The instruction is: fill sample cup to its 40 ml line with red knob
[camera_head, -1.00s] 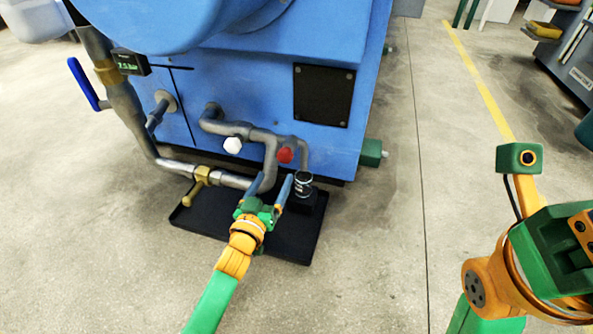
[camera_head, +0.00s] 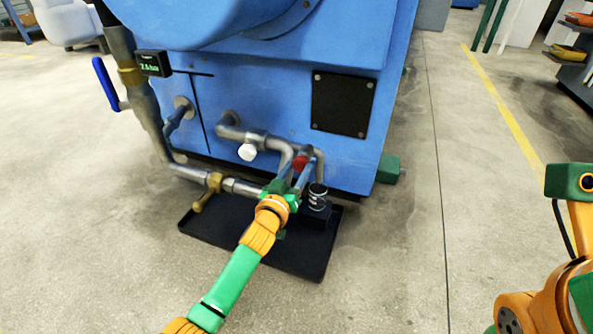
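The red knob (camera_head: 300,163) sits on the grey pipework at the front of the blue machine. My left gripper (camera_head: 298,168) is at the knob, its two blue-grey fingers apart with the knob between their tips. I cannot tell whether the fingers touch it. The sample cup (camera_head: 317,196), small and dark with pale markings, stands upright on a black block just right of my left gripper. Its fill level and 40 ml line are too small to read. Part of my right arm shows at the right edge; its gripper is out of view.
A white knob (camera_head: 247,152) is left of the red one. A brass valve (camera_head: 208,190) is on the low pipe above the black tray (camera_head: 225,236). A small display (camera_head: 153,63) has green digits. The floor to the right is clear.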

